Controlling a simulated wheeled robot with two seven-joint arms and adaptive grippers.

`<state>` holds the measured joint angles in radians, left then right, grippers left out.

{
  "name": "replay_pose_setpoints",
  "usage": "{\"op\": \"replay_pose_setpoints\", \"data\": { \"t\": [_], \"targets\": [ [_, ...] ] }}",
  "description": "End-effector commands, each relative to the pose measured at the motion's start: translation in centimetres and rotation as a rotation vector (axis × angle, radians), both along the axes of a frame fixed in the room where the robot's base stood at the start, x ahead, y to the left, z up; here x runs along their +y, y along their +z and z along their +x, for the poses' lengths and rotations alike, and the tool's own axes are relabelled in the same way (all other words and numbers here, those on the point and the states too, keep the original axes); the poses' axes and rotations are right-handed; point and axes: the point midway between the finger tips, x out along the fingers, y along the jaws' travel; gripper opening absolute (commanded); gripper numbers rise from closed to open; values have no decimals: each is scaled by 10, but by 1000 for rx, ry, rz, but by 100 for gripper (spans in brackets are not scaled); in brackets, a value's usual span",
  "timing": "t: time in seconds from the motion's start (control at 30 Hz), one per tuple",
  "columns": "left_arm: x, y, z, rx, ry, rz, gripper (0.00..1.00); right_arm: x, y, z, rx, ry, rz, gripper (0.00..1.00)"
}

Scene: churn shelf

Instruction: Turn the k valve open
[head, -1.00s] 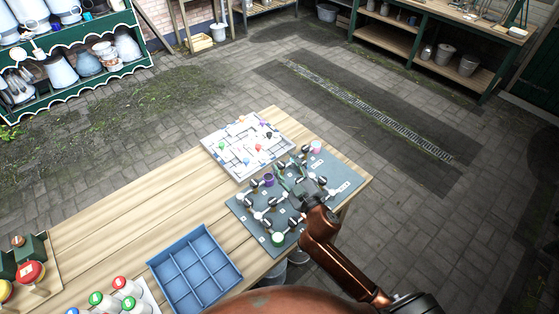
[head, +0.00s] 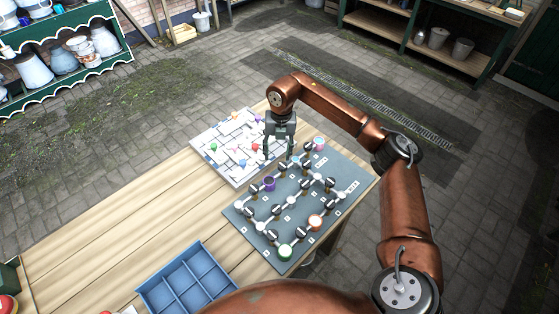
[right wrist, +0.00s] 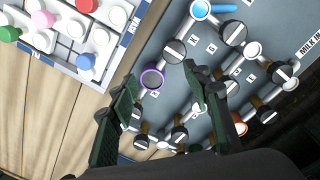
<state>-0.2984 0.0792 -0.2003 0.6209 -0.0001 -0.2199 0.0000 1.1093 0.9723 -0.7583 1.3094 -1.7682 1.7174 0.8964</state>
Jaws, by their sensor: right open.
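The grey valve panel (head: 268,205) lies on the wooden table, with white pipes, several black knobs with white bars, and small letter tags. My right gripper (head: 279,157) is open and empty, pointing down above the panel's far left edge. In the right wrist view its fingers (right wrist: 160,78) are apart, with the purple ring (right wrist: 152,78) and a black knob (right wrist: 174,51) beyond them. My left gripper is out of view.
A white board with coloured pegs (head: 230,146) lies beside the panel's far left edge, close to my right gripper. A blue compartment tray (head: 187,283) stands at the near left. The table (head: 120,220) left of the panel is bare.

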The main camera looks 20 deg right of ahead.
Motion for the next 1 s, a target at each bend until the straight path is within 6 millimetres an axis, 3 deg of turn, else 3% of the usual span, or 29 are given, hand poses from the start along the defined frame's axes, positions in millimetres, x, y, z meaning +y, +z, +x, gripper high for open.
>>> {"op": "replay_pose_setpoints", "data": {
  "t": [0.13,0.6,1.0],
  "targets": [
    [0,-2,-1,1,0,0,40,-22,3,-1,24,-39,-65,44],
    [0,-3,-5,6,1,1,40,-21,-61,-2,24,-36,-64,44],
    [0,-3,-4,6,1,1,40,-21,-70,-2,24,-35,-63,44]
  ]
}}
